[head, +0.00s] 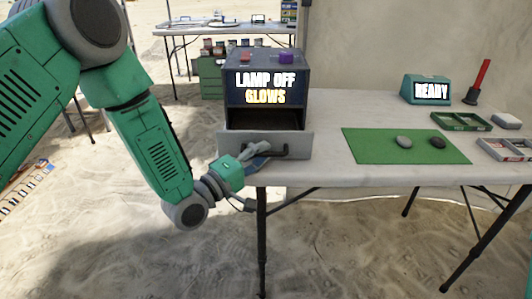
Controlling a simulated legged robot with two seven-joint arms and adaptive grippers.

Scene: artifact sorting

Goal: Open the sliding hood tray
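The hood (292,89) is a dark box on the table, with a lit sign reading "LAMP OFF GLOWS". Its sliding tray (299,143) has a light grey front with a dark bar handle (286,151). The tray front stands out from the box, and a dark opening shows behind it. My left gripper (262,152) is at the left part of the handle, with one finger above the other. It hides that part of the handle, and I cannot tell whether the fingers are closed on it.
A green mat (375,148) with two stones (404,142) lies right of the hood. Beyond are a "READY" sign (428,90), a red stick on a stand (483,75) and sorting trays (460,121). A red and a purple piece (287,58) sit on the hood.

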